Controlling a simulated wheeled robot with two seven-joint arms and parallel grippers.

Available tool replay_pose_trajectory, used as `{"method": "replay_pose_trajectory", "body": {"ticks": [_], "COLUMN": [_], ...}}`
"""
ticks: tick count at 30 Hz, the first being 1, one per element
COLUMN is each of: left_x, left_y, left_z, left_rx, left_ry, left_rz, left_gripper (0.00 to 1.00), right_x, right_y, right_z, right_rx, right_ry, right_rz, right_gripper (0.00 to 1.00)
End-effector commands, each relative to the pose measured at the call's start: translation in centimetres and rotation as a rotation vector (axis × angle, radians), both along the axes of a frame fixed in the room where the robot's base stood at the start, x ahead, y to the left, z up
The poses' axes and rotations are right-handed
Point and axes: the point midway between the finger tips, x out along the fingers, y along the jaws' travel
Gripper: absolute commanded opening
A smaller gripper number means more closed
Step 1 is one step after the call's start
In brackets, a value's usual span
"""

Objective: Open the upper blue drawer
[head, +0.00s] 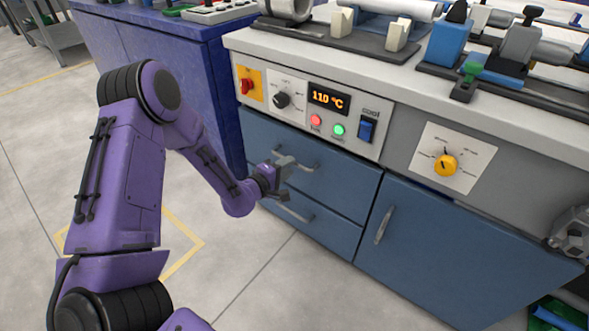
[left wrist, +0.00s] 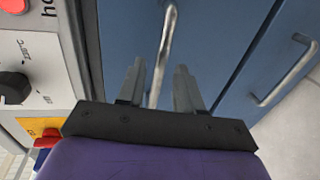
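The upper blue drawer (head: 345,187) is in the cabinet under the control panel in the head view. Its front looks flush with the cabinet, so it appears closed. Its metal bar handle (head: 306,167) is partly covered by my left gripper (head: 287,178). In the left wrist view the two fingers (left wrist: 160,82) are apart, and the upper handle (left wrist: 167,40) runs into the gap between them. I cannot tell whether a finger touches it.
Below is the lower blue drawer (head: 328,233) with its own handle (head: 292,212). A blue cupboard door (head: 450,255) is to the right. The panel above carries a display (head: 328,98) and knobs. Grey floor is clear in front of the drawers.

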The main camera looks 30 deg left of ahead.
Motion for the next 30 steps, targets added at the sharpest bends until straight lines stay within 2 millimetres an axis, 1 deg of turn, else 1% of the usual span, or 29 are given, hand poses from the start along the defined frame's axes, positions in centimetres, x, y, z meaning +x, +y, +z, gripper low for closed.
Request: {"method": "replay_pose_trajectory", "body": {"ticks": [1, 3, 6, 9, 16, 17, 18, 19, 20, 30], "left_x": [1.0, 2.2, 3.4, 3.9, 4.0, 4.0, 4.0, 4.0, 4.0, 3.7], "left_y": [-0.1, -0.2, -0.3, -0.3, -0.4, -0.4, -0.4, -0.4, -0.4, -0.5], "left_z": [-0.6, -0.8, -1.0, -0.9, -0.9, -0.9, -0.9, -0.9, -0.9, -0.9], "left_rx": [0.003, 0.003, 0.001, 0.001, 0.000, 0.000, 0.000, 0.000, 0.000, 0.000], "left_ry": [-0.001, 0.000, 0.001, 0.001, 0.002, 0.002, 0.002, 0.002, 0.002, 0.004], "left_rz": [-0.001, -0.002, 0.000, 0.001, 0.000, 0.000, 0.000, 0.000, 0.000, -0.002], "left_gripper": [0.35, 0.35, 0.35, 0.35, 0.35, 0.26, 0.13, 0.03, 0.00, 0.00], "right_x": [0.0, 0.0, 0.0, 0.0, 0.0, 0.0, 0.0, 0.0, 0.0, 0.0], "right_y": [0.0, 0.0, 0.0, 0.0, 0.0, 0.0, 0.0, 0.0, 0.0, 0.0], "right_z": [-0.7, -1.0, -1.3, -1.3, -1.3, -1.3, -1.3, -1.3, -1.3, -1.0], "right_rx": [0.000, 0.000, 0.000, 0.000, 0.000, 0.000, 0.000, 0.000, 0.000, 0.000], "right_ry": [0.000, 0.000, 0.000, 0.000, 0.000, 0.000, 0.000, 0.000, 0.000, 0.000], "right_rz": [0.000, 0.000, 0.000, 0.000, 0.000, 0.000, 0.000, 0.000, 0.000, 0.000], "right_gripper": [0.43, 0.43, 0.43, 0.43, 0.43, 0.43, 0.43, 0.43, 0.43, 0.43]}}
